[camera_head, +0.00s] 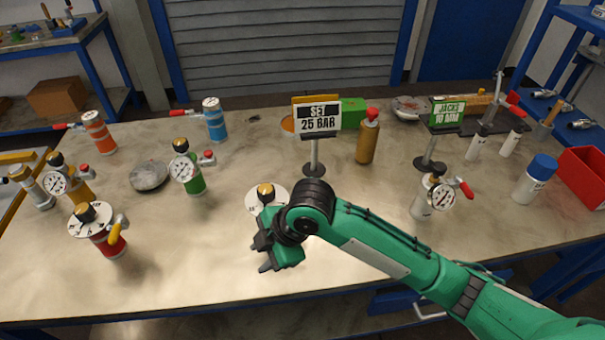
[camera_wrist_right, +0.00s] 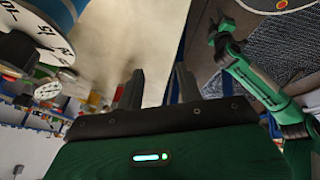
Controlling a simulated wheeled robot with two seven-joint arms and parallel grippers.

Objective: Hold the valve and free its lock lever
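A valve with a white dial plate (camera_head: 253,198) and a black, yellow-topped knob stands just behind my right gripper, which hides its lower body. In the right wrist view its blue body (camera_wrist_right: 37,12) and numbered dial show at the upper left, upside down. My right gripper (camera_head: 264,254) is low over the front of the table, beside the valve and apart from it. In the right wrist view its two fingers (camera_wrist_right: 158,88) are spread with nothing between them. I see no lock lever on this valve.
A red valve (camera_head: 108,242) with a yellow lever stands at the front left. A green gauge vessel (camera_head: 189,178) and a grey disc (camera_head: 149,175) are behind. A sign (camera_head: 317,117) reads "SET 25 BAR". The front table between the red valve and my gripper is clear.

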